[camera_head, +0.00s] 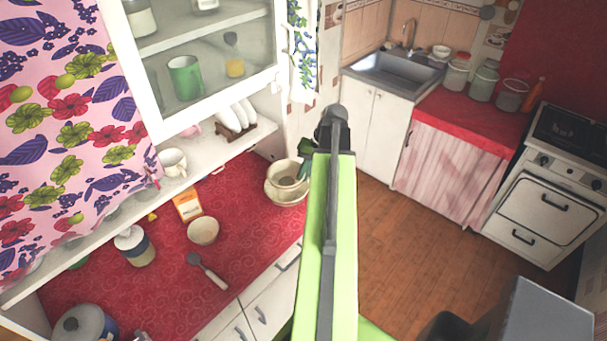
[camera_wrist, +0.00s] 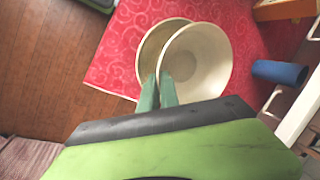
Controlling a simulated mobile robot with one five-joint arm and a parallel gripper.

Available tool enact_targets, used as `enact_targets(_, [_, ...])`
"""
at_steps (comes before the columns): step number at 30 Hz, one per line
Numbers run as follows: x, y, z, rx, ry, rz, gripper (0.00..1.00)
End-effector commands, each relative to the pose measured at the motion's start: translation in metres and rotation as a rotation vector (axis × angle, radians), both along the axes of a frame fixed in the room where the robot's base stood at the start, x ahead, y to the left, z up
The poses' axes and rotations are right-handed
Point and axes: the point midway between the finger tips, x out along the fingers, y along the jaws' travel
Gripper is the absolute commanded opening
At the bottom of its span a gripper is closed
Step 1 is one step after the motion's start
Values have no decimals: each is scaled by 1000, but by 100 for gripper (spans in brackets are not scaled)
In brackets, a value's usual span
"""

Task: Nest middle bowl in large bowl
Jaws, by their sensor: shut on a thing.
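The middle bowl (camera_head: 288,174), cream coloured, is gripped at its rim and tilted over the large bowl (camera_head: 285,198) at the right end of the red counter. In the wrist view the middle bowl (camera_wrist: 203,62) overlaps the large bowl (camera_wrist: 149,50), whose rim shows on the left. My gripper (camera_head: 304,163) is shut on the middle bowl's near rim; its green fingers also show in the wrist view (camera_wrist: 158,92). Whether the two bowls touch cannot be told. A smaller cream bowl (camera_head: 203,231) stands apart on the counter to the left.
An orange box (camera_head: 188,205), a jar (camera_head: 134,247), a spoon-like utensil (camera_head: 208,271) and a lidded pot (camera_head: 85,325) are on the counter. A shelf (camera_head: 215,149) with a cup (camera_head: 173,162) and a plate rack (camera_head: 236,128) overhangs the back. Open floor lies right of the counter.

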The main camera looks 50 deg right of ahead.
Motion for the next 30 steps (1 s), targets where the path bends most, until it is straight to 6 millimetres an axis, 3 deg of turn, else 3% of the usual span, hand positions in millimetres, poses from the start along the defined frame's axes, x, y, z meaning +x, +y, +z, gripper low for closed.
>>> enact_targets(30, [0, 0, -9, 1, -1, 0, 0])
